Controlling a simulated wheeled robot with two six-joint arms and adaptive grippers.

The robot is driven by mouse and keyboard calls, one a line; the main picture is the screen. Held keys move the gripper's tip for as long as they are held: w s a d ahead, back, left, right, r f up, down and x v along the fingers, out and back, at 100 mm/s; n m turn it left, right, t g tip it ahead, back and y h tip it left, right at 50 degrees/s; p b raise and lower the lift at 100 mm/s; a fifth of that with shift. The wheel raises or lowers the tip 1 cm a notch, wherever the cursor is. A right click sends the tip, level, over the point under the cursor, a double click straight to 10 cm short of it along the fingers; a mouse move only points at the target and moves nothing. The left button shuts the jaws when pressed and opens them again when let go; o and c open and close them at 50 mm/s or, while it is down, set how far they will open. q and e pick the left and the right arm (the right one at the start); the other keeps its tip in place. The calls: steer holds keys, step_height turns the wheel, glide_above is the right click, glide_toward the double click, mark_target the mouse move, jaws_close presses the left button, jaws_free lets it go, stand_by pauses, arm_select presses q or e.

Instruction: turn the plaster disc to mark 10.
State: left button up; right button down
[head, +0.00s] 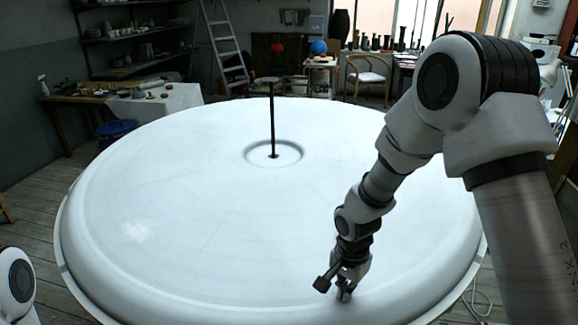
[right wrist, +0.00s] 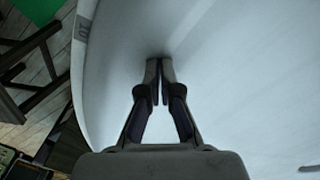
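The large white plaster disc (head: 180,190) fills the middle of the head view, lying flat with a raised rounded rim. A thin dark rod (head: 272,128) stands upright in the ring-shaped recess at its centre. My right gripper (head: 344,293) is over the near right part of the rim. In the right wrist view the fingertips (right wrist: 159,66) are together, with nothing seen between them, at or just above the white surface (right wrist: 240,90); contact is unclear. A small dark mark (right wrist: 83,28), possibly a number, is on the disc's edge. My left gripper is out of view.
A wooden floor (head: 36,235) surrounds the disc. Behind it are a cloth-covered table (head: 160,105), a blue tub (head: 115,130), a ladder (head: 222,45) and a chair (head: 367,77). A white cable (head: 478,300) lies at the lower right.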

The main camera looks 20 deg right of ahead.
mark_target(307, 307)
steer(key=shift+a+p, duration=0.7)
steer(key=shift+a, duration=0.3)
steer(key=shift+w+a+p, duration=0.15)
steer(key=shift+a+p, duration=0.7)
steer(key=shift+a, duration=0.8)
steer(key=shift+w+a+f, duration=0.1)
steer(key=shift+a+f, duration=0.05)
steer(key=shift+a, duration=1.05)
steer(key=shift+w+a, duration=0.1)
steer(key=shift+a, duration=0.3)
